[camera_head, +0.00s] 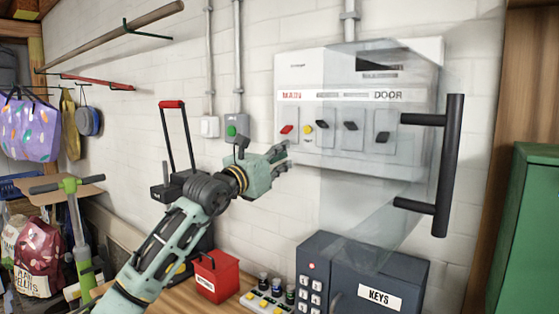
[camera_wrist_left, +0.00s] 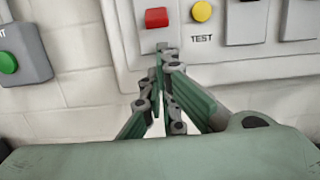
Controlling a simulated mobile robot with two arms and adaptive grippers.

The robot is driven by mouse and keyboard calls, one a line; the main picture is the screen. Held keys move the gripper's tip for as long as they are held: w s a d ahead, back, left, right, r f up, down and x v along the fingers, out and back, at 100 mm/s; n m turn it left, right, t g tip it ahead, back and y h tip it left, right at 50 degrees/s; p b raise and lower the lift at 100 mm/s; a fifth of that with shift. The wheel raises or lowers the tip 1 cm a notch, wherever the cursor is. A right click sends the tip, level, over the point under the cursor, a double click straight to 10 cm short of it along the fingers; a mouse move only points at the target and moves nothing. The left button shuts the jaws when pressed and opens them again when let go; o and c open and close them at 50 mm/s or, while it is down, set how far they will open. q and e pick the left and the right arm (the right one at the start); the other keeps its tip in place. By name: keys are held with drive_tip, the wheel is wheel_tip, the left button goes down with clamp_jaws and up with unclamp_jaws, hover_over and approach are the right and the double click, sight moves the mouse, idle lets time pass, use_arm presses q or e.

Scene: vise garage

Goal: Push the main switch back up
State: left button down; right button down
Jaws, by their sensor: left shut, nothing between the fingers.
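The main switch is a red lever (camera_head: 287,129) under the red MAIN label on the white breaker panel (camera_head: 300,75). It also shows in the left wrist view (camera_wrist_left: 156,17), just left of the yellow TEST button (camera_wrist_left: 202,11). My left gripper (camera_head: 286,153) is shut and empty, its fingertips just below the red lever. In the left wrist view the fingertips (camera_wrist_left: 166,48) are close under the lever; I cannot tell whether they touch the panel. My right gripper is not in view.
A clear cover (camera_head: 375,190) with a black handle (camera_head: 447,165) hangs open at the panel's right. Black levers (camera_head: 350,126) sit right of the TEST button. A grey box with a green button (camera_head: 231,131) is on the wall at left. A KEYS box (camera_head: 375,298) stands below.

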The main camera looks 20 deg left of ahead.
use_arm(q)
drive_tip(key=shift+s+a+r, duration=0.1)
drive_tip(key=shift+s+r, duration=0.25)
drive_tip(key=shift+r, duration=0.2)
drive_tip(key=shift+r, duration=0.1)
drive_tip(key=shift+s+a+r+g+p, duration=0.15)
drive_tip(key=shift+s+g+p, duration=0.2)
drive_tip(key=shift+p, duration=0.35)
drive_tip(key=shift+g, duration=0.25)
